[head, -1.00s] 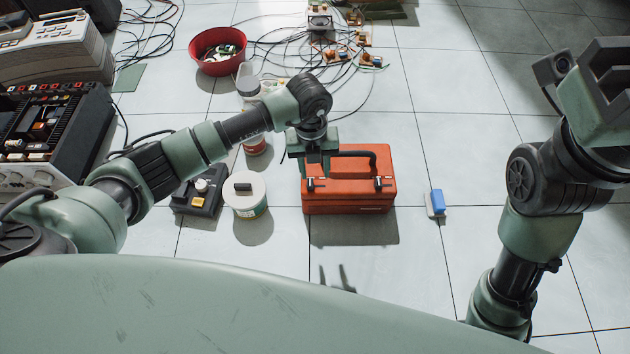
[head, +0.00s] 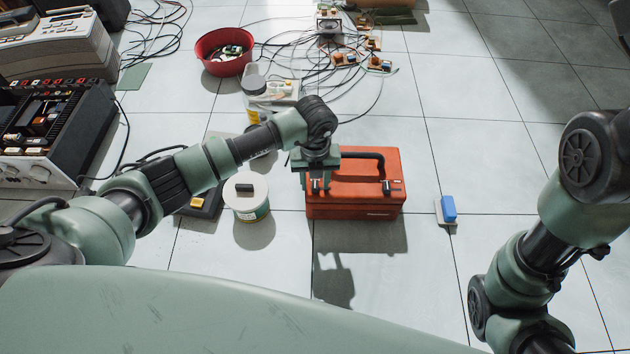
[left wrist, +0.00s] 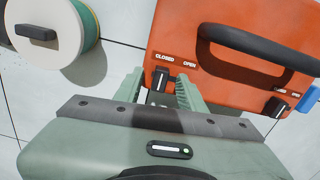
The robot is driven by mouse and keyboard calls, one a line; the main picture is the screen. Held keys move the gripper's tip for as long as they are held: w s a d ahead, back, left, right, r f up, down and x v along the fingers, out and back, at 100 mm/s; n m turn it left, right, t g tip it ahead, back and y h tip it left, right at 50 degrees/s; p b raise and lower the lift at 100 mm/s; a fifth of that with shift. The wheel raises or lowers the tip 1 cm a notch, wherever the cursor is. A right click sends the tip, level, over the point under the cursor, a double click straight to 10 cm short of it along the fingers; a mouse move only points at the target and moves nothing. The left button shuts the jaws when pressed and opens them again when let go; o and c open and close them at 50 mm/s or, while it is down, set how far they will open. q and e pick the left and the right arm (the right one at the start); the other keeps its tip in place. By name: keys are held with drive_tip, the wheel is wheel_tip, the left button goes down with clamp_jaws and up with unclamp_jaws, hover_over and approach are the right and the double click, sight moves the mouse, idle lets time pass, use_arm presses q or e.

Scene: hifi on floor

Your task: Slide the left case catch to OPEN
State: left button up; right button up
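The orange case (head: 355,206) stands on the floor, its dark handle on top. In the left wrist view its left catch (left wrist: 158,84) is a dark lever under the CLOSED label, with the OPEN label to its right. My left gripper (head: 318,186) is over the case's left front edge. In the left wrist view the gripper (left wrist: 160,88) is open, with its fingers on either side of the left catch and gaps visible beside it. The right catch (head: 388,188) is clear of the gripper. My right gripper is out of the picture.
A white-lidded tub (head: 246,193) stands close left of the case, under my left forearm. A blue-and-white block (head: 447,209) lies to the right. A red bowl (head: 224,56) and wired boards (head: 345,60) lie behind. The floor in front is clear.

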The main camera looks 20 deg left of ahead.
use_arm(q)
clamp_jaws()
idle(1.3)
